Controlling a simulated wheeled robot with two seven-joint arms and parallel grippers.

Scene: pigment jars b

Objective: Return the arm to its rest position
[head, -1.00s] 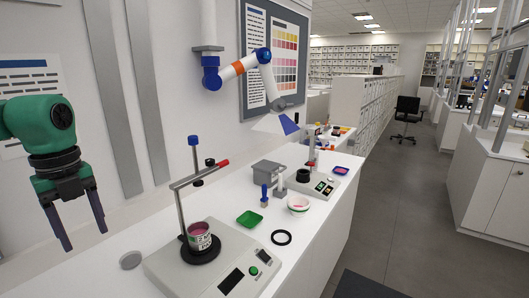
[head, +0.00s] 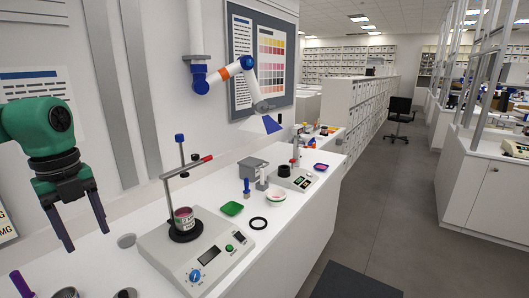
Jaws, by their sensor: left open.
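My left gripper (head: 82,222) hangs at the left of the head view on its green arm (head: 38,128). Its two dark fingers point down and are spread apart, with nothing between them. It is in front of the wall, to the left of the bench device and apart from it. A jar with a pink top (head: 184,218) stands on the black round plate of the white device (head: 195,250), under a clamp arm with a red tip. My right gripper is not in view.
The white bench (head: 300,215) runs away along the wall. A purple-handled item (head: 21,284) and round containers (head: 66,293) show at bottom left.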

